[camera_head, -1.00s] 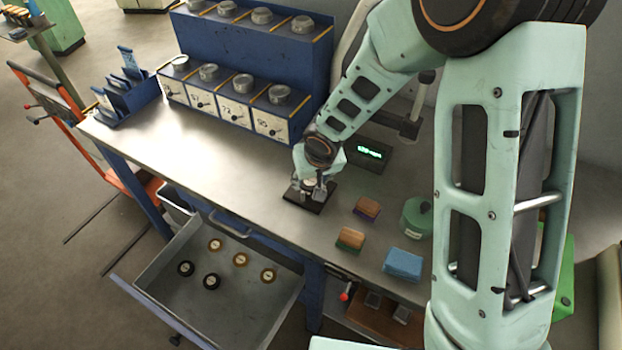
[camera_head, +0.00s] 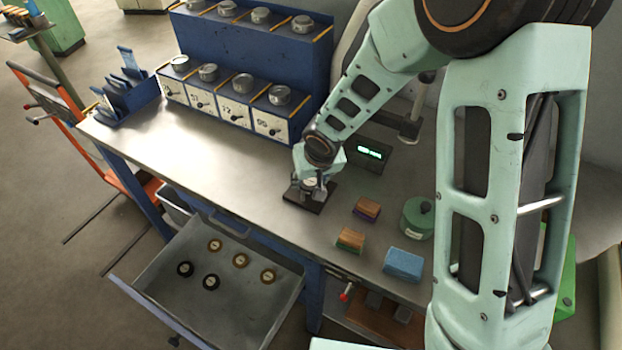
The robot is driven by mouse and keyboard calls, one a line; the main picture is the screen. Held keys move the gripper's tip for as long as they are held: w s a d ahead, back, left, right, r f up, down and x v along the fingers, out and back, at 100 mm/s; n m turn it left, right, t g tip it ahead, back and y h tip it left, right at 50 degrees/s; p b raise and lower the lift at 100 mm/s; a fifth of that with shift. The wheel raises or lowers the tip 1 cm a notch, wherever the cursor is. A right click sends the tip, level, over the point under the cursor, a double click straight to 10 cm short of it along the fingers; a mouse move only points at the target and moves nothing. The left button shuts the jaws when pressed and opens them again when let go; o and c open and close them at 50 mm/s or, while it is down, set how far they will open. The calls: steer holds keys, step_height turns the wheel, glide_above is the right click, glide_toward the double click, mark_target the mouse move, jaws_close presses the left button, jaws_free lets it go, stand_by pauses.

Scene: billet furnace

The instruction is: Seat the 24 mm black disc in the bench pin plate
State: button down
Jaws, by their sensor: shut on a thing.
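The bench pin plate (camera_head: 322,207) is a small black plate on the metal bench top. My gripper (camera_head: 311,193) points down over it and is shut on a small disc (camera_head: 310,184). The disc has a pale patch on top; the fingers hide most of it, and its size mark cannot be read. The held disc is at or just above the plate; I cannot tell whether it touches the pin, which is hidden. Two black discs, a left one (camera_head: 185,269) and a right one (camera_head: 211,282), lie in the open drawer (camera_head: 163,302).
Several brass-coloured discs (camera_head: 240,260) share the drawer. A green-lit display (camera_head: 370,152) stands behind the gripper. Two brown-topped blocks, a blue sponge-like block (camera_head: 403,264) and a green round pot (camera_head: 417,218) are to the right. The bench left of the plate is clear.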

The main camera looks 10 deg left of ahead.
steer(key=shift+f+b, duration=0.55)
steer(key=shift+b, duration=0.1)
steer(key=c, duration=1.4)
jaws_free()
steer(key=shift+c, duration=0.2)
steer(key=shift+o, duration=0.4)
steer(key=shift+p+v, duration=0.8)
steer(key=shift+v, duration=0.3)
steer(key=p+v, duration=0.5)
steer(key=v, duration=0.3)
steer(key=shift+s+r, duration=0.2)
steer(key=shift+r, duration=0.15)
steer(key=shift+d, duration=0.1)
